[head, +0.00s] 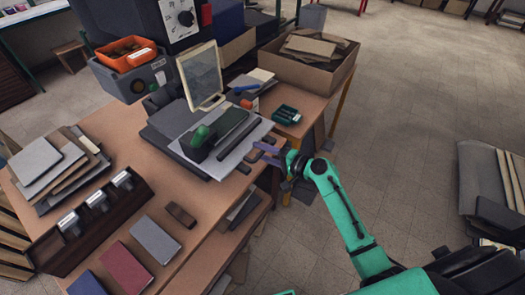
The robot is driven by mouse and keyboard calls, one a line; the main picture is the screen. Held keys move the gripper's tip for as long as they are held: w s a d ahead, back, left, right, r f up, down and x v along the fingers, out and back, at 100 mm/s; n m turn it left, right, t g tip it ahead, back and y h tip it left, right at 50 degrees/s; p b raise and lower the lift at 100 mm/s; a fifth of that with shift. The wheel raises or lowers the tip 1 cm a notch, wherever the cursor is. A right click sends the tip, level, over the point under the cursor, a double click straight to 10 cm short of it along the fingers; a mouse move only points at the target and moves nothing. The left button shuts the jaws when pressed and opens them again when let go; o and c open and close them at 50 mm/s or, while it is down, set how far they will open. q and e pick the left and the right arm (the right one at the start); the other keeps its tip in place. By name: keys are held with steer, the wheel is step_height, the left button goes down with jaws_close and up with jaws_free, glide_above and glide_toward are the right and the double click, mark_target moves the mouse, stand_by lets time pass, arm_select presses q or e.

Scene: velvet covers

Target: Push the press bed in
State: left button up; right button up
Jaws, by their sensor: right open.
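The press (165,120) stands on the wooden bench, a dark grey machine with a clear framed guard (203,76) standing over it. Its pale grey bed plate (215,165) sticks out toward the front right of the bench. A dark bar (238,139) and a dark green slab (231,121) lie on the bed, and a green knob (203,134) stands at its left part. My right gripper (264,154) is open and empty, with its purplish fingers close to the bed's right edge. I cannot tell whether they touch it. My left gripper is out of view.
Several coloured books (155,239) and a dark rack (95,222) lie on the front left of the bench. A cardboard box (310,63) with board pieces stands behind on the right. A small green tray (286,114) lies near my right gripper.

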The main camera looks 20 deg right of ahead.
jaws_close()
stand_by(1.3)
